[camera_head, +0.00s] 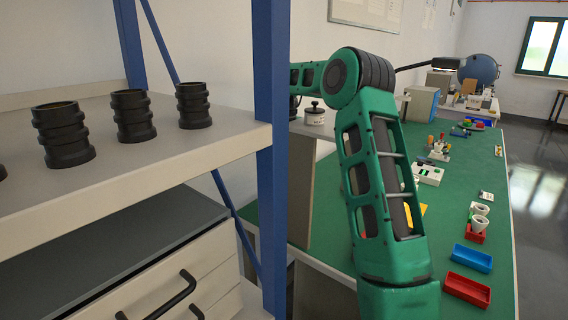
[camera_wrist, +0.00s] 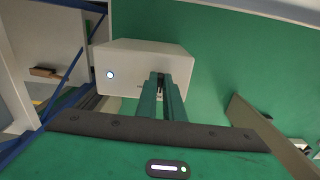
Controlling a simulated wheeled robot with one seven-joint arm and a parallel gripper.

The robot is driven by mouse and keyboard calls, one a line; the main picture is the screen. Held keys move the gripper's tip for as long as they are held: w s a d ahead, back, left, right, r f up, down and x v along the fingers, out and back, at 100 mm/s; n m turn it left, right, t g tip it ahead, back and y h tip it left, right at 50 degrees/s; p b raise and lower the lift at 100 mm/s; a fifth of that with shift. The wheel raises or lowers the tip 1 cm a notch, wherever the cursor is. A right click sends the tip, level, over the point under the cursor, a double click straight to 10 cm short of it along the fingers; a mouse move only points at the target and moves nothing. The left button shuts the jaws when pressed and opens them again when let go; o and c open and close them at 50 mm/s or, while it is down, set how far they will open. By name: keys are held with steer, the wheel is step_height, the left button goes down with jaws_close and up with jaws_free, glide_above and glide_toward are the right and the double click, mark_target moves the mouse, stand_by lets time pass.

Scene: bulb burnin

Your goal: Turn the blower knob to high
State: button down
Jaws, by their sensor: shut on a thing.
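In the wrist view a pale box-shaped unit (camera_wrist: 130,60) stands against the green surface, with a round blue-white light or button (camera_wrist: 110,74) on its face. My gripper (camera_wrist: 161,79) reaches its front face, right of the light. Its two green fingers are close together and shut on a small dark part, which I take to be the blower knob (camera_wrist: 160,85). The fingers cover most of the knob, so its pointer and setting cannot be read. In the head view my green arm hides my gripper and the knob.
In the head view a blue-posted shelf (camera_head: 271,150) with black ribbed cylinders (camera_head: 62,135) stands close on the left. The green bench (camera_head: 470,205) holds a red bin (camera_head: 467,289), a blue bin (camera_head: 472,258) and white cups (camera_head: 480,214). Open floor lies to the right.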

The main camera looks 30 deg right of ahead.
steer(key=m, duration=0.6)
steer(key=shift+w+d+r, duration=0.15)
steer(key=shift+d, duration=0.1)
steer(key=m, duration=0.5)
steer(key=shift+m, duration=0.4)
steer(key=c, duration=1.9)
jaws_free()
steer(key=shift+o, duration=0.2)
step_height(320, 180, up, 11)
